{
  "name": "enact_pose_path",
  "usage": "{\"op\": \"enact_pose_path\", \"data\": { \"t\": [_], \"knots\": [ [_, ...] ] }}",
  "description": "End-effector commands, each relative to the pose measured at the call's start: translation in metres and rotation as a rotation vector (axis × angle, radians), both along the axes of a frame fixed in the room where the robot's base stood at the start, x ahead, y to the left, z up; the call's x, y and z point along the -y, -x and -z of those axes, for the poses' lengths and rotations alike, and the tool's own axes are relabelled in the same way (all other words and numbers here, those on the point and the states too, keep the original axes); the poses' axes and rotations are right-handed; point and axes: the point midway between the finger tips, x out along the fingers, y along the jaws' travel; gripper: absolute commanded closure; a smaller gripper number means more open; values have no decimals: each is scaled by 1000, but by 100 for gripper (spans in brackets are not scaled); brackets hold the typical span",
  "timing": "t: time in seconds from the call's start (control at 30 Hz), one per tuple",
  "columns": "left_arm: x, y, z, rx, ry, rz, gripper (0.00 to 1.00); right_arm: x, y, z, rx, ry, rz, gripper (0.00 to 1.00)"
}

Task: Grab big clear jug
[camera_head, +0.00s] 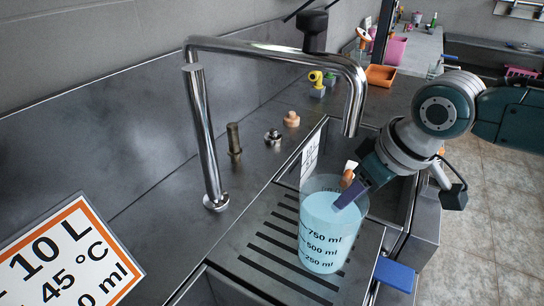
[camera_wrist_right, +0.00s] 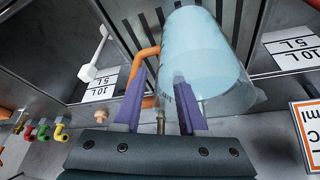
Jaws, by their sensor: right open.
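The big clear jug (camera_head: 322,238), marked 250, 500 and 750 ml, stands upright on the slotted drain grate and looks filled with pale blue liquid. My right gripper (camera_head: 346,190) is at the jug's upper right side, its purple fingers overlapping the rim in the head view. In the right wrist view the fingers of the right gripper (camera_wrist_right: 156,88) are apart, with the jug (camera_wrist_right: 203,55) just beyond, partly behind the right finger. My left gripper is not in view.
A tall steel faucet (camera_head: 203,130) arches over the grate (camera_head: 270,248). A sign (camera_head: 68,262) leans at the lower left. Knobs (camera_head: 273,137) and an orange tray (camera_head: 380,76) sit farther back. A blue block (camera_head: 395,274) is right of the jug.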

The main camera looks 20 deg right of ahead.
Motion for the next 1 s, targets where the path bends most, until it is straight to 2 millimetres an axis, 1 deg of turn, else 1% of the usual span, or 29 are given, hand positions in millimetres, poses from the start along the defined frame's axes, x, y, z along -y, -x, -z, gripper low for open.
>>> {"op": "enact_pose_path", "data": {
  "t": [0.17, 0.5, 0.53, 1.0],
  "knots": [
    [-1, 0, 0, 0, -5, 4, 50, 0, 0, 0, 1, 0, 0, 59],
    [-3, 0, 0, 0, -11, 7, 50, 0, 0, -1, 1, 0, 0, 98],
    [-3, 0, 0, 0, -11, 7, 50, 0, 0, -1, 1, 0, 0, 100],
    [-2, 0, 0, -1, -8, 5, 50, 0, 0, -1, 1, 0, 0, 100]
  ]
}}
